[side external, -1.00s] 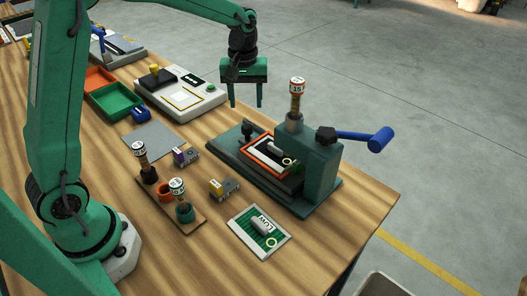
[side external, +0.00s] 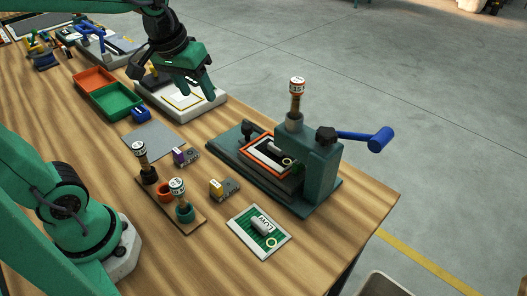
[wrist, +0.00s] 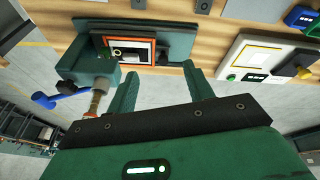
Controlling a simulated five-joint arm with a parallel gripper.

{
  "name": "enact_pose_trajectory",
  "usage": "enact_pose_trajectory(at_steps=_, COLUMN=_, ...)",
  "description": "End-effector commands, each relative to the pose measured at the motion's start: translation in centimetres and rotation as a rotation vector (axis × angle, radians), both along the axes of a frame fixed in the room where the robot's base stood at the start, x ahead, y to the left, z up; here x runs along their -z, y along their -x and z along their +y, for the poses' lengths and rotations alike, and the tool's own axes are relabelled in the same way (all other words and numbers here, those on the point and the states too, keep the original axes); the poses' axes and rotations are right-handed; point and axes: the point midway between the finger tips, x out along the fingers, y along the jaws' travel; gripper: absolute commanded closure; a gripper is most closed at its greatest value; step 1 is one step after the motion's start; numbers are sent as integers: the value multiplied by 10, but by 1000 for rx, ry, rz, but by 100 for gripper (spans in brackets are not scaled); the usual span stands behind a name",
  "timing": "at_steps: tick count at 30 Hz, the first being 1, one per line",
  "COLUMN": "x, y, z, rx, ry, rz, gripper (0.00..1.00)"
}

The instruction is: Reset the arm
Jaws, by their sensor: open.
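My gripper (side external: 194,88) is open and empty, in the air over the white device (side external: 180,97) at the back of the bench in the side view. In the wrist view its two green fingers (wrist: 162,90) stand apart with nothing between them. The green press (side external: 320,165), with a blue handle and a tool marked 15 standing on top, is to the right of the gripper. It also shows in the wrist view (wrist: 90,68), upside down at upper left. A red-framed plate (side external: 268,155) lies on the press's base.
A wooden rack (side external: 170,205) with numbered tools stands near my base. A green card (side external: 259,232) lies at the front edge. Orange and green trays (side external: 95,80) and a grey mat (side external: 154,139) lie at left. Small blocks (side external: 224,188) sit mid-bench.

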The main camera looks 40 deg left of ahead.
Motion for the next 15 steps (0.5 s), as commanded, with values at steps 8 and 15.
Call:
enact_pose_trajectory(at_steps=8, x=-4, y=47, z=-2, rx=132, ry=-47, rz=-91, gripper=48)
enact_pose_trajectory(at_steps=15, x=2, y=78, z=-3, rx=229, ry=-90, rz=-155, gripper=48)
